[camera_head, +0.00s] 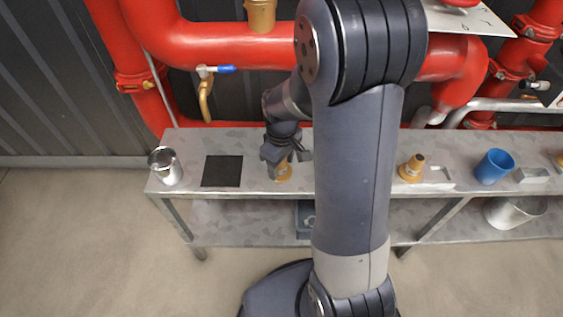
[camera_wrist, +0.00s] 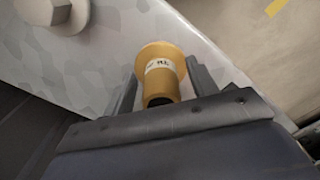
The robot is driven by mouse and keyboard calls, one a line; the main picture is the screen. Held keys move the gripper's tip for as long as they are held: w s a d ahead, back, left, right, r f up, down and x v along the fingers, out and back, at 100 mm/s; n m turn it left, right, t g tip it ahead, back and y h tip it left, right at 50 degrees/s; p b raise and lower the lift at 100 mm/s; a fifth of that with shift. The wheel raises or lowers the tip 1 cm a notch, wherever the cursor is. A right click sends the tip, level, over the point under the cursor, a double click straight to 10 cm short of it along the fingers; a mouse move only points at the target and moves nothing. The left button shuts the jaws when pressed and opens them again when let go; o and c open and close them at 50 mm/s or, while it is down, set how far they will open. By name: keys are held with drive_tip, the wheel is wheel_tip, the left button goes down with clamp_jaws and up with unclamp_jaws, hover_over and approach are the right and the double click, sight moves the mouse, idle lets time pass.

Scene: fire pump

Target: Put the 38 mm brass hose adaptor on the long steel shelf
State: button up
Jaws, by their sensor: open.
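A brass hose adaptor (camera_head: 284,173) stands on the long steel shelf (camera_head: 250,142), at the foot of my gripper. It also shows in the wrist view (camera_wrist: 161,70), with a small white label whose print I cannot read for sure. My gripper (camera_head: 286,157) is open and low over the shelf. In the wrist view its two fingers (camera_wrist: 162,84) lie on either side of the adaptor, with narrow gaps. A second brass fitting (camera_head: 412,168) stands on the same shelf, right of my arm. I cannot tell the size of either one.
A shiny metal cup (camera_head: 165,166) and black square mat (camera_head: 222,171) are at the shelf's left. A blue cup (camera_head: 494,166) is at the right. Red pipes (camera_head: 230,47) run behind. A bin (camera_head: 305,220) and metal bucket (camera_head: 514,211) sit below.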

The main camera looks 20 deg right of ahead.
wheel_tip(320, 180, up, 12)
drive_tip(key=p, duration=0.3)
drive_tip(key=shift+r, duration=0.2)
drive_tip(key=shift+d, duration=0.1)
